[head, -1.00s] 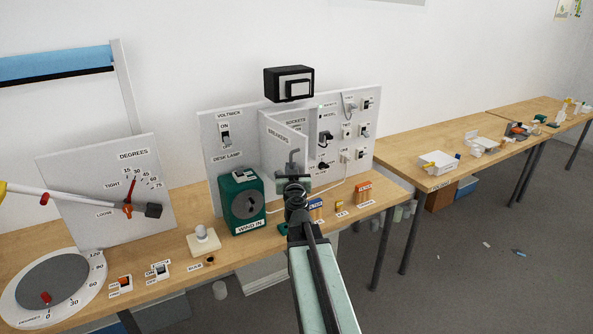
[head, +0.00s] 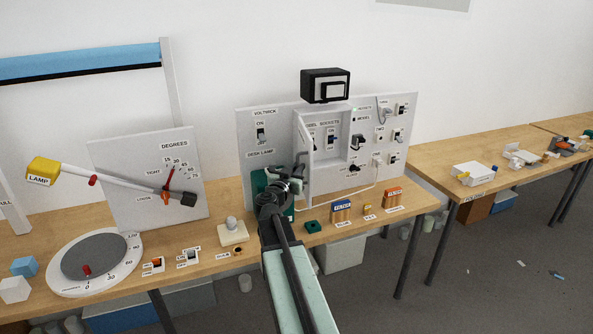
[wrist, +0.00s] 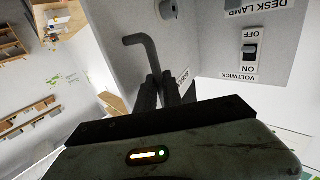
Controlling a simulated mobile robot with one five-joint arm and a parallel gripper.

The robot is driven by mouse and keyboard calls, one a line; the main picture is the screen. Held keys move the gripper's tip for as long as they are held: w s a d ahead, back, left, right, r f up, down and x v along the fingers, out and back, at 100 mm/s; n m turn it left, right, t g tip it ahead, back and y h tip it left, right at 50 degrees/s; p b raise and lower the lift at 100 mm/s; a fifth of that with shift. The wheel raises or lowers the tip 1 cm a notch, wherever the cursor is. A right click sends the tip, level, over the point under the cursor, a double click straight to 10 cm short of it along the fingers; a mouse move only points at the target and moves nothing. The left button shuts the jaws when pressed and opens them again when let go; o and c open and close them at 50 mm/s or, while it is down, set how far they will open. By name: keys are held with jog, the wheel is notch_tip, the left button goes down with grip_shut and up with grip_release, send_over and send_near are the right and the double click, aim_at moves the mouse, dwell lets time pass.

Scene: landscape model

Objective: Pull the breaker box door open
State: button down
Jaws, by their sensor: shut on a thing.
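The breaker box door (head: 304,130) is a white panel, swung out from the board and standing open. The box interior (head: 326,160) with its switches shows to the right of the door. The door's grey bent handle (head: 301,160) is on its outer face. My gripper (head: 290,182) is shut on the lower part of the handle. In the wrist view, my dark fingers (wrist: 165,92) close around the handle (wrist: 146,50), whose bent end sticks out to the left. The door (wrist: 180,40) fills the area behind it, and its label is partly hidden by the fingers.
The white switch board (head: 262,112) holds a desk lamp switch left of the door and sockets to the right. A green winder box (head: 259,183) stands behind my gripper. Filter boxes (head: 342,211) stand on the wooden table (head: 320,232) to the right. A dial (head: 95,258) lies left.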

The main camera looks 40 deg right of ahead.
jog(key=shift+d, duration=0.1)
jog(key=c, duration=1.8)
grip_release()
jog(key=shift+o, duration=0.2)
jog(key=shift+w+d+f, duration=0.15)
jog(key=shift+d, duration=0.1)
jog(key=shift+s+a, duration=0.2)
jog(key=shift+s, duration=0.1)
jog(key=v, duration=0.7)
jog(key=shift+a, duration=0.2)
